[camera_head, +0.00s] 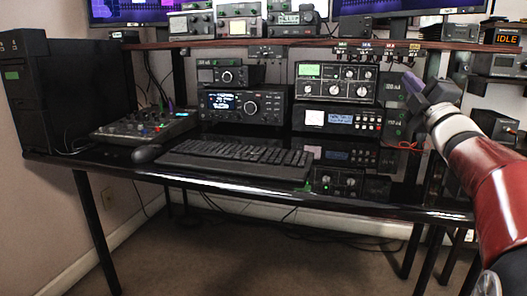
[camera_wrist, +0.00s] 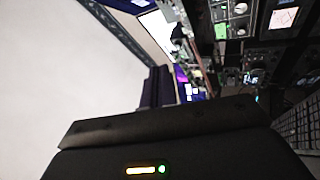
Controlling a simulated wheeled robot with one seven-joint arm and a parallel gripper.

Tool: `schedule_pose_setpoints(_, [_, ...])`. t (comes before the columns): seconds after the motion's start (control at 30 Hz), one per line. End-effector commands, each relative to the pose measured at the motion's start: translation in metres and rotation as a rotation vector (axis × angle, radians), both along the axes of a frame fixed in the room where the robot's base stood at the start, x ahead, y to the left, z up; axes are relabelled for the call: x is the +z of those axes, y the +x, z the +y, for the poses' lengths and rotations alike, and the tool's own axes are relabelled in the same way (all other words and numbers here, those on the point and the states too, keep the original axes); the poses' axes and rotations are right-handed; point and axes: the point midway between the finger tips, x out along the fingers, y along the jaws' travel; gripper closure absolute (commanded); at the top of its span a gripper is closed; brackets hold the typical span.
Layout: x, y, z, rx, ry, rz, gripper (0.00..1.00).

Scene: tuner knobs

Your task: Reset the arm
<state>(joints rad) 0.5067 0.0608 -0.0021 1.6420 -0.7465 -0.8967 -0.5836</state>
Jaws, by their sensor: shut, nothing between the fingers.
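My gripper (camera_head: 411,84) is raised at the right of the head view, in front of the right end of the radio stack. In the wrist view the two fingers (camera_wrist: 158,88) stand side by side beyond the dark gripper body. The red and white arm comes in from the right edge. A tuner with a green display and several knobs (camera_head: 335,83) sits left of the gripper, apart from it. A radio with a lit display (camera_head: 243,106) stands further left.
A glossy black desk (camera_head: 130,168) holds a keyboard (camera_head: 238,160), a mouse (camera_head: 147,153), a mixer (camera_head: 145,127) and a black computer tower (camera_head: 62,95). A wooden shelf (camera_head: 225,43) above carries more radios and monitors. More equipment (camera_head: 497,65) stands close at the right, near the arm.

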Motion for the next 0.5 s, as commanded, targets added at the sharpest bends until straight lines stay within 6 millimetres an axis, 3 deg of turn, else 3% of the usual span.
schedule_pose_setpoints(0.27, [-0.016,-0.016,0.016,-0.072,0.272,0.165,1.0])
schedule_pose_setpoints(0.37, [-0.034,-0.03,0.024,-0.108,0.413,0.259,1.0])
schedule_pose_setpoints(0.47, [-0.064,-0.053,0.039,-0.151,0.598,0.393,1.0])
schedule_pose_setpoints(0.5, [-0.082,-0.067,0.048,-0.172,0.688,0.462,1.0])
